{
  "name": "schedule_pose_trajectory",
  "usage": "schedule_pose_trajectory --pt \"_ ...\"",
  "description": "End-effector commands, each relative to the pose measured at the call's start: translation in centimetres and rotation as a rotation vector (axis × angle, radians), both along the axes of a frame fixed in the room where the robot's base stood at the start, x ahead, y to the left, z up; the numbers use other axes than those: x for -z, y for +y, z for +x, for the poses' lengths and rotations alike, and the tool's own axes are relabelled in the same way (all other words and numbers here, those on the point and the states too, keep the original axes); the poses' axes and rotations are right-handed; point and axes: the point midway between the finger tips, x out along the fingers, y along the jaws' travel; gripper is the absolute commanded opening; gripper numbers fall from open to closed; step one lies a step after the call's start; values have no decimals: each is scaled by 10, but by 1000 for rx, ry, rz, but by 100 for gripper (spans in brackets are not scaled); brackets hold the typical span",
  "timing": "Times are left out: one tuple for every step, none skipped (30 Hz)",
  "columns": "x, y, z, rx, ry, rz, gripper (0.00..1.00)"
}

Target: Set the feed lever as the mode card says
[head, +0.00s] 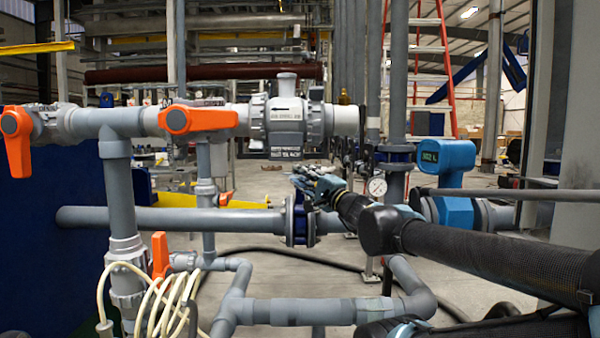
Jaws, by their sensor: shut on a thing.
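Three orange valve levers are in view. One lever (198,119) lies horizontal along the upper grey pipe. One lever (17,140) hangs down at the far left end of that pipe. A smaller lever (160,255) stands upright lower down. I cannot tell which is the feed lever, and I see no readable mode card. My gripper (303,181) reaches in from the right, in the picture below the grey valve body and right of the levers, with clear space between it and them in the picture. Its fingers look closed; what they hold is too small to make out.
A grey valve body (286,118) sits on the upper pipe. A lower pipe (165,220) runs behind with a blue flange (299,220). A cream hose (165,300) coils at lower left.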

Motion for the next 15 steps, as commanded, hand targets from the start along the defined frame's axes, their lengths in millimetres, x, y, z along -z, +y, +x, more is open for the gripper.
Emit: schedule_pose_trajectory --pt "2 2 -1 -1 3 -1 12" --pt "3 2 -1 0 3 -1 12" --pt "3 3 -1 1 3 -1 12" --pt "3 3 -1 1 3 -1 13" --pt "3 4 -1 1 3 -2 13" --pt "3 5 -1 0 2 -1 13" --pt "2 7 -1 0 2 0 12" --pt "2 8 -1 -1 1 0 12" --pt "2 11 0 0 1 0 12" --pt "2 12 0 -1 1 0 11" --pt "2 14 0 -1 2 1 11" --pt "3 16 0 0 3 0 11" --pt "3 17 0 0 3 -1 11" --pt "3 18 0 0 3 -1 11" --pt "3 19 0 0 3 -1 11"
